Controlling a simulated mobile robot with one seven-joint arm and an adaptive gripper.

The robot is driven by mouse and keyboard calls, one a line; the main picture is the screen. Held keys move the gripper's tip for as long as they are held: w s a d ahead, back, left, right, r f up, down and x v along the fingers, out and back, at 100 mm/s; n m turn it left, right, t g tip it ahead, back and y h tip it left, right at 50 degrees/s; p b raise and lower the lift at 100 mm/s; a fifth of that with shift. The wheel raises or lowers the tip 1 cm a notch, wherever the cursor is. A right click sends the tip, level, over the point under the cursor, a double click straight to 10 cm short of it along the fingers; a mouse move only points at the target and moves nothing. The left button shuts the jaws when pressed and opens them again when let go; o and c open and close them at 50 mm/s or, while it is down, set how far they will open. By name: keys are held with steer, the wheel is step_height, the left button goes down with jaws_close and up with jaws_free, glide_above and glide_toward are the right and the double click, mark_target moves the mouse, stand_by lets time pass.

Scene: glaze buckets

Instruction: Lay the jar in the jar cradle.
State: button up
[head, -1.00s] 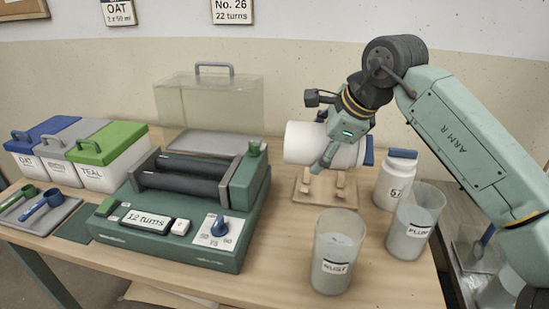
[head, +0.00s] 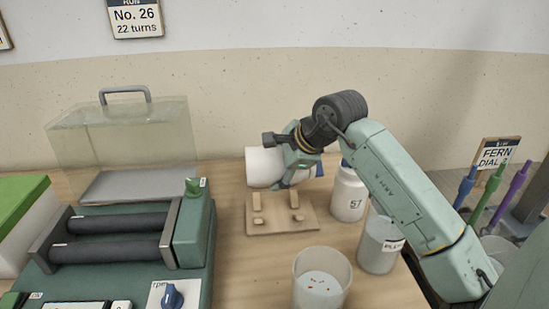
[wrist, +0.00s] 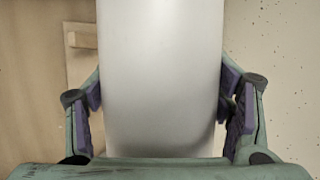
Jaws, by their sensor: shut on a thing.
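The jar (head: 264,167) is white, with a blue lid at its right end in the head view. It lies on its side in my gripper (head: 297,172), above the jar cradle. My gripper is shut around the jar's body. In the wrist view the jar (wrist: 160,70) runs lengthwise between the two purple finger pads. The jar cradle (head: 282,226) is a flat wooden board with short upright pegs. The jar appears apart from the pegs, with a small gap below it. Part of the cradle's board (wrist: 76,70) shows left of the jar in the wrist view.
A white lidded jar marked 57 (head: 347,194) stands close right of the cradle. Clear beakers (head: 321,280) (head: 379,243) stand in front and to the right. The green roller machine (head: 190,235) is at left, with a clear cover (head: 125,150) behind it.

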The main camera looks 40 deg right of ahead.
steer(key=shift+f+b, duration=0.55)
steer(key=shift+f, duration=2.15)
step_height(320, 180, down, 4)
steer(key=b, duration=0.4)
steer(key=shift+r+b, duration=0.1)
steer(key=shift+b, duration=0.3)
steer(key=o, duration=1.3)
steer(key=shift+c, duration=0.2)
steer(key=o, duration=0.4)
steer(key=shift+c, duration=0.2)
steer(key=shift+s+f, duration=0.1)
steer(key=shift+f, duration=0.1)
steer(key=v, duration=1.2)
steer(key=shift+r, duration=0.15)
